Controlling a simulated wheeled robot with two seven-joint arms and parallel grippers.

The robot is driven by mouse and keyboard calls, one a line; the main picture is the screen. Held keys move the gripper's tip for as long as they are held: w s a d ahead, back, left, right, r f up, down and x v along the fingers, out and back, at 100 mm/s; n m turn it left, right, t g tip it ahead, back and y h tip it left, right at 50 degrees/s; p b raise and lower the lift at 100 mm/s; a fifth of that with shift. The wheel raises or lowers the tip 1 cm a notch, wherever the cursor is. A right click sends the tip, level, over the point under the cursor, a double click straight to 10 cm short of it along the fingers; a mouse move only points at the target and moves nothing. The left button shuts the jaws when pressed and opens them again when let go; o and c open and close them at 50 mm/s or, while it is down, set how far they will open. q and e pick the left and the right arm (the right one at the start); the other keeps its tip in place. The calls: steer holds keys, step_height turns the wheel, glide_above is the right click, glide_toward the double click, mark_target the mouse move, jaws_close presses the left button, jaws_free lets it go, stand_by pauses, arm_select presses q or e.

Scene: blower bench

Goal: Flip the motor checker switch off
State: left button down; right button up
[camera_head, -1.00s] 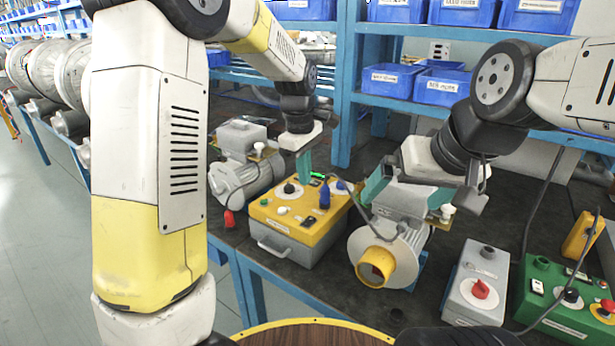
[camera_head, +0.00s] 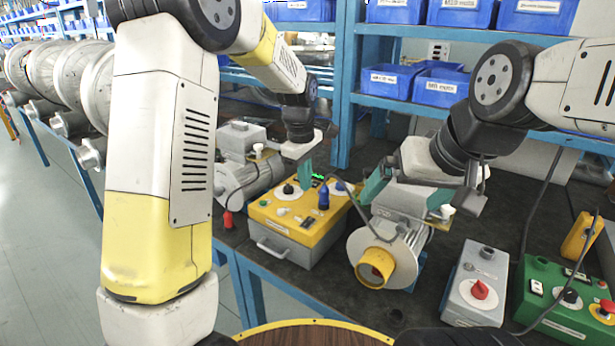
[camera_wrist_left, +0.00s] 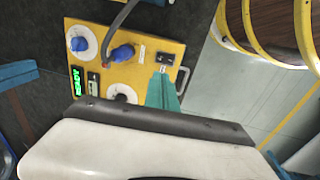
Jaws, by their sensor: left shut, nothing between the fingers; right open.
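The motor checker (camera_head: 285,245) is a grey box with a yellow top on the bench, left of the blower. I cannot tell the switch's position. My left gripper (camera_head: 307,178) is shut and empty, pointing down over the checker's back edge in the head view; contact is unclear. My right gripper (camera_head: 405,190) is open, with its teal fingers on either side of the blower motor.
The blower (camera_head: 400,245) with its yellow outlet stands right of the checker, and a cable runs between them. A grey box with a red knob (camera_head: 478,290) and a green control box (camera_head: 560,305) are further right. Another motor (camera_head: 240,180) stands behind left.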

mark_target(309, 219)
arm_select(q)
steer(key=f, duration=0.7)
steer(key=w+f, duration=0.1)
steer(key=f, duration=0.2)
steer(key=shift+d+f, duration=0.35)
steer(key=shift+f, duration=0.05)
steer(key=shift+w+f, duration=0.1)
steer(key=shift+f, duration=0.1)
